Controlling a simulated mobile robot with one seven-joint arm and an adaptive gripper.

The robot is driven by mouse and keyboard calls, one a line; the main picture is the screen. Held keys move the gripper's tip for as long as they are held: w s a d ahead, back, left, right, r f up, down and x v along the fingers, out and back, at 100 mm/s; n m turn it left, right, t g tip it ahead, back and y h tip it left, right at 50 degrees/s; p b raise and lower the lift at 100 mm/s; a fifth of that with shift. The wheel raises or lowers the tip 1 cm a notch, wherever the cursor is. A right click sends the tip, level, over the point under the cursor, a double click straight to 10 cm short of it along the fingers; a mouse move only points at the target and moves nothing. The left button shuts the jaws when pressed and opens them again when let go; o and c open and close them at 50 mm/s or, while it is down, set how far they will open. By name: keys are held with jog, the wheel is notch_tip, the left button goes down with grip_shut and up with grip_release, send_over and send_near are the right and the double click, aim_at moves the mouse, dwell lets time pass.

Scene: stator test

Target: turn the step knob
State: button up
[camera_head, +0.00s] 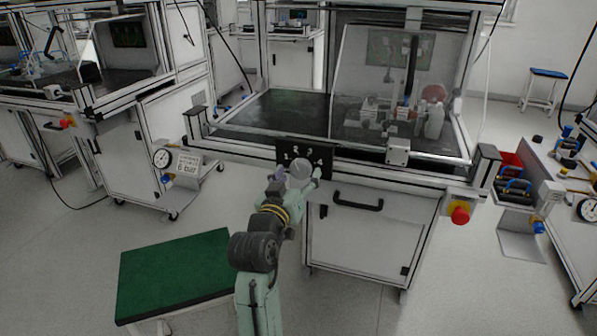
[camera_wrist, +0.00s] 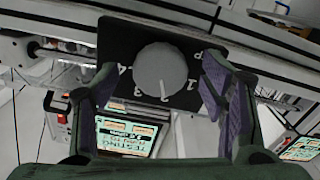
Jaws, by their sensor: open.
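The step knob (camera_wrist: 160,72) is a round grey dial on a black plate (camera_wrist: 118,40) marked with numbers and a P.
A red emergency button (camera_head: 460,214) is on the workstation front, right of the plate. A drawer handle (camera_head: 358,203) is below. A green-topped stool (camera_head: 175,272) stands at the left of my arm. A pressure gauge (camera_head: 162,158) is farther left.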

jog(key=shift+w+d, duration=0.15)
jog(key=shift+w, duration=0.35)
jog(key=c, duration=1.1)
jog(key=shift+c, duration=0.2)
jog(key=m+b, duration=0.4)
jog(key=shift+f, duration=0.2)
jog(key=shift+r+m+b, duration=0.15)
jog(key=shift+m+b, duration=1.3)
jog(key=shift+m, duration=0.95)
